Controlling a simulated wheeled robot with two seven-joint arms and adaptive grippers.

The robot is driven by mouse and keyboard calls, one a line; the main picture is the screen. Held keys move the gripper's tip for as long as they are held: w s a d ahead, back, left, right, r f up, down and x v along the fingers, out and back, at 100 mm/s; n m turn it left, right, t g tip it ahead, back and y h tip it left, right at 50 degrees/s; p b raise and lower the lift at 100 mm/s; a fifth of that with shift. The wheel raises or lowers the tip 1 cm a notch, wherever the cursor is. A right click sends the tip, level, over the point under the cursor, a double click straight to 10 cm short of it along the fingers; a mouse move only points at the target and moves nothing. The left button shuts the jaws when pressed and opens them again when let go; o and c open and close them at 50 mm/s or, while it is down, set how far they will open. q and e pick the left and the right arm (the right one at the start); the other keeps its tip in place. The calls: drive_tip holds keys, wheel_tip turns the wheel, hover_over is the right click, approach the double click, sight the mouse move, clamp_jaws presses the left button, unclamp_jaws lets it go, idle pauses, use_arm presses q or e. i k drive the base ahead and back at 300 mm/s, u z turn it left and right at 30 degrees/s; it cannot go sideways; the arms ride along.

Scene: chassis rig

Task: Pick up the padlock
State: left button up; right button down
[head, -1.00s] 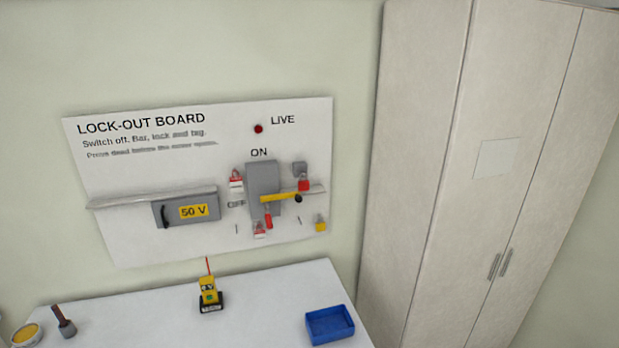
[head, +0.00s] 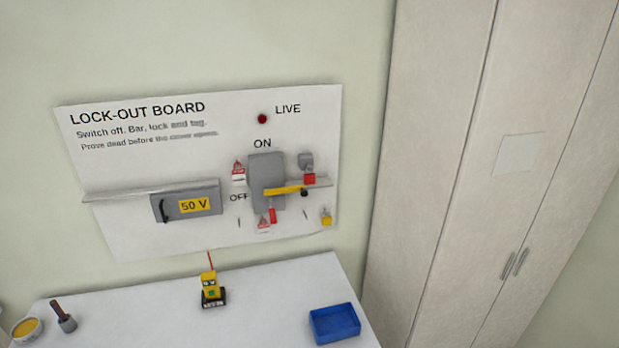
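On the lock-out board (head: 120,165) hangs a small yellow padlock-like piece (head: 326,220) at the lower right. A small red block (head: 309,179) that may also be a padlock sits under a grey box (head: 305,161) at the right end of the shelf. A yellow bar (head: 283,190) lies across the grey switch box (head: 264,170), with a red handle (head: 272,215) below it. Small red-and-white tags (head: 238,172) hang near the switch. Neither of my grippers shows in the head view.
Below the board is a white table (head: 130,310). On it are a yellow-and-black tester (head: 210,289), a blue tray (head: 335,324), a dark-handled brush-like tool (head: 64,320) and a yellow-filled dish (head: 27,331). A tall cupboard (head: 450,120) stands at the right.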

sight(308, 179)
drive_tip(key=z, duration=1.95)
drive_tip(key=i, duration=1.15)
drive_tip(key=u, duration=3.45)
